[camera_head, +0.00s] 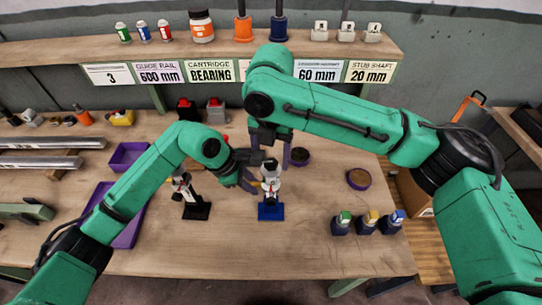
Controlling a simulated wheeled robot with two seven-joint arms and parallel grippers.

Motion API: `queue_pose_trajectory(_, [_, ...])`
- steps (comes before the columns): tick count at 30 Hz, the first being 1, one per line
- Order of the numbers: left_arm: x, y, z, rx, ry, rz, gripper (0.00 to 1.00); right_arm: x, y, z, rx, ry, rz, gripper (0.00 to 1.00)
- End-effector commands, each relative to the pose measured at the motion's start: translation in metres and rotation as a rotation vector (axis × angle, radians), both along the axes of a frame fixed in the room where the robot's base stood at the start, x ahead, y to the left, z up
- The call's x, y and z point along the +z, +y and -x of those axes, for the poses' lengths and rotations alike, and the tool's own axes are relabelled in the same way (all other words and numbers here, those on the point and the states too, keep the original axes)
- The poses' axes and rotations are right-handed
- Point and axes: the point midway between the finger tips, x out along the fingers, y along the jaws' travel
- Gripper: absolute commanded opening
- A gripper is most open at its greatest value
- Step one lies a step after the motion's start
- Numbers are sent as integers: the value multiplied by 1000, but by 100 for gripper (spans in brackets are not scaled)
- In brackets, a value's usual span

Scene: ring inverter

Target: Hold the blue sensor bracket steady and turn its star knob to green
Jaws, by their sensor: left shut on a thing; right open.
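The sensor bracket with the blue base (271,212) stands upright on the wooden bench, near the middle front. Its pale upper part is partly hidden by my grippers. My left gripper (257,183) reaches in from the left and is shut on the bracket's upper part. My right gripper (271,157) is open and points down just above the top of the bracket. The star knob and its colour marks are too small and covered to make out.
A similar bracket on a black base (197,210) stands left of the blue one. Purple trays (128,238) lie farther left. Three small bottles in dark holders (367,224) stand at the right. A round purple dish (359,179) sits behind them. A shelf (150,48) runs along the back.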

Motion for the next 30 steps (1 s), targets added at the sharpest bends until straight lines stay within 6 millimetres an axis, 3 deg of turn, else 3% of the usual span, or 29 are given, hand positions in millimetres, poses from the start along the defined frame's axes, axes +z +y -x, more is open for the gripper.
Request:
queue_pose_trajectory(7, [0,0,0,0,-1,1,0,-2,0,0,0,0,-1,70])
queue_pose_trajectory(12, [0,0,0,0,-1,1,0,-2,0,0,0,0,-1,4])
queue_pose_trajectory(13, [0,0,0,0,-1,1,0,-2,0,0,0,0,-1,0])
queue_pose_trajectory(23, [0,0,0,0,-1,1,0,-2,0,0,-36,1,-1,0])
queue_pose_trajectory(30, [0,0,0,0,-1,0,0,-2,0,0,-162,1,-1,0])
